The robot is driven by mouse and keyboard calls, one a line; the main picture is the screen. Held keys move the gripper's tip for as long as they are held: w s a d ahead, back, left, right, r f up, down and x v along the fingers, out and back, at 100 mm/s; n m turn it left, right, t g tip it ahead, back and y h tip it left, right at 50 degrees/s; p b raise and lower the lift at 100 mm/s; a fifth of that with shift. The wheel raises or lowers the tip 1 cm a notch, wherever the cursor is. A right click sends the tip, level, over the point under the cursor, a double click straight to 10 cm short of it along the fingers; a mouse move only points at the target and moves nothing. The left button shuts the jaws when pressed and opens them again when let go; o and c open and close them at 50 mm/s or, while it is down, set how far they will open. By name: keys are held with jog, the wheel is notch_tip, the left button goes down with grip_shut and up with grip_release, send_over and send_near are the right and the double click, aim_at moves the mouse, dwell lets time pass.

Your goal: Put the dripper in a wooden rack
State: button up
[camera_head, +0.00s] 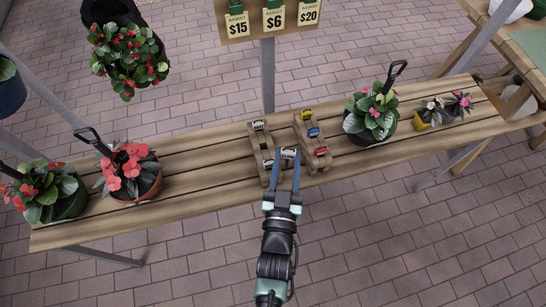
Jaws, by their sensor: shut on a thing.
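My gripper (286,156) reaches over the front of the slatted wooden table, its two blue fingers pointing away from me. It is shut on a small white and dark piece (288,154), which looks like the dripper, at the fingertips. Two wooden racks stand side by side beyond and around the fingers. The left wooden rack (263,146) holds small dark and white pieces. The held piece shows in the gap between the racks. Whether it touches either rack is unclear.
The slatted table (210,168) has bare room left of the racks. A potted pink-flowered plant (130,172) stands to the left, and another potted plant (370,114) stands close to the right rack. Price signs (273,18) hang beyond the table, with a post (267,75) below.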

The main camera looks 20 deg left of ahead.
jog(key=w+a+f+b, duration=0.1)
jog(key=a+b, duration=0.1)
jog(key=w+a+f+n+y+b, duration=0.1)
jog(key=w+a+f, duration=0.1)
jog(key=w+a+f+y+b, duration=0.1)
jog(key=a+f+b, duration=0.1)
jog(key=a, duration=0.1)
jog(key=shift+w+f+n+g+b, duration=0.2)
jog(key=shift+f+n+g+b, duration=0.05)
jog(key=shift+n+g+b, duration=0.05)
jog(key=w+b, duration=0.1)
jog(key=w+a+b, duration=0.2)
jog(key=shift+w+f+b, duration=0.1)
jog(key=shift+f+b, duration=0.2)
jog(key=shift+f, duration=0.45)
jog(key=shift+f+b, duration=0.1)
jog(key=shift+b, duration=0.2)
jog(key=shift+f+b, duration=1.25)
jog(key=shift+f, duration=0.15)
